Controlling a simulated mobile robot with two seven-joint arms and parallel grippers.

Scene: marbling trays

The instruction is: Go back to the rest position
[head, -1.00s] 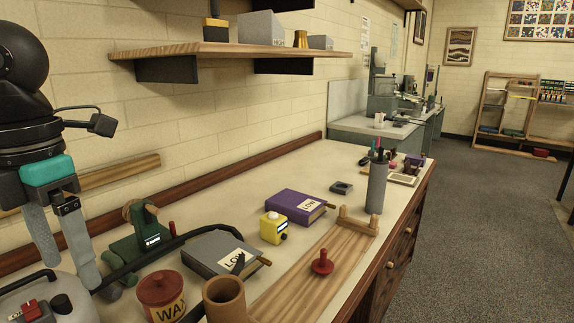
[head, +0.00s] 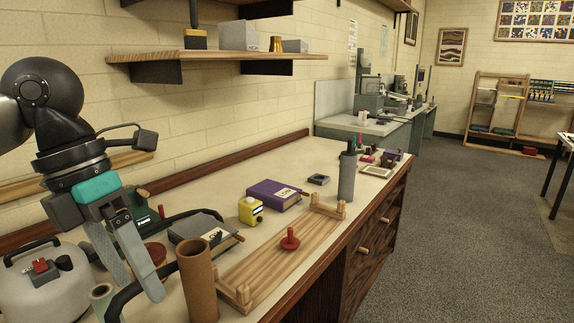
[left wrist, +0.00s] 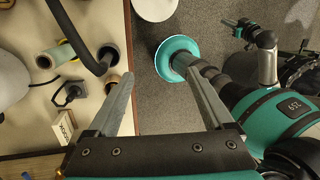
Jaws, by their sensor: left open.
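My left gripper (head: 132,262) is open and empty in the head view, at the left above the near end of the workbench (head: 285,165). Its two grey fingers point down, in front of a dark curved hose. In the left wrist view the fingers of my left gripper (left wrist: 165,105) stand wide apart with nothing between them. The bench edge and the grey floor show below them. My right gripper is not in the head view. In the left wrist view a gripper (left wrist: 245,30) at the end of my other arm shows at the upper right, too small to judge.
A brown cardboard tube (head: 197,280) stands close right of my left gripper. A white canister (head: 45,285) stands at the left. The carpet (head: 460,230) to the right is clear.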

